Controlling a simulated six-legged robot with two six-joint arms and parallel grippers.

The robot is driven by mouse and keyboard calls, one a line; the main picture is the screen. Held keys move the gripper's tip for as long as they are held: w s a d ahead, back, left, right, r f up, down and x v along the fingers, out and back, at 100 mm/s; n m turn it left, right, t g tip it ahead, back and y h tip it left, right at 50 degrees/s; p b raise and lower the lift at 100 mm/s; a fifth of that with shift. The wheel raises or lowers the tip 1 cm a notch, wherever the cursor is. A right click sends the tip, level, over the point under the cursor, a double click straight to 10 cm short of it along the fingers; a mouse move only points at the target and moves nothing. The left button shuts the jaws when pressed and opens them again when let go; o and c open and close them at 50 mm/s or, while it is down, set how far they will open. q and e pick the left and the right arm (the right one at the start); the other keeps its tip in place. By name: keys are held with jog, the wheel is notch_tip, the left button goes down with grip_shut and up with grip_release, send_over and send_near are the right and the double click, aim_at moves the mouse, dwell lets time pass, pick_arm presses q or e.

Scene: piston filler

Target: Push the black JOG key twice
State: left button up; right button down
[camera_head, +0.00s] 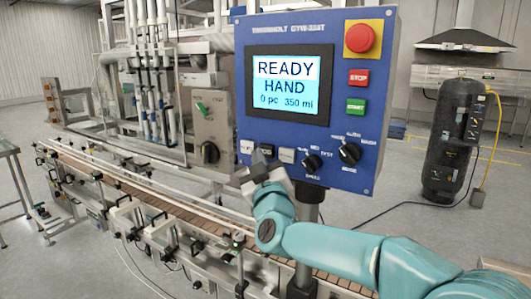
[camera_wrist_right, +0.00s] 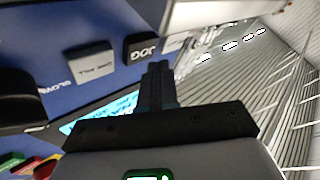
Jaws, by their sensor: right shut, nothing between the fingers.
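The black JOG key (camera_head: 266,151) is in the lower left row of keys on the blue control panel (camera_head: 290,28). In the right wrist view the JOG key (camera_wrist_right: 141,47) shows its label upside down, just beyond the fingertips. My right gripper (camera_head: 262,170) is just below the JOG key in the head view. Its fingers are shut with nothing between them, and they also show in the right wrist view (camera_wrist_right: 158,70). I cannot tell whether the tips touch the key. The screen (camera_head: 286,82) reads READY HAND, 0 pc, 350 ml. My left gripper is not in view.
A white key (camera_head: 246,146) and a grey key (camera_head: 287,155) flank the JOG key. Two black rotary knobs (camera_head: 311,162) (camera_head: 349,153) sit to the right. Red STOP (camera_head: 358,77), green START (camera_head: 356,107) and an emergency button (camera_head: 360,38) are higher. A conveyor (camera_head: 150,204) runs below.

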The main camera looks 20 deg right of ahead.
jog(key=shift+s+a, duration=0.8)
jog(key=shift+a, duration=0.2)
jog(key=shift+s+a, duration=0.8)
jog(key=shift+a, duration=0.2)
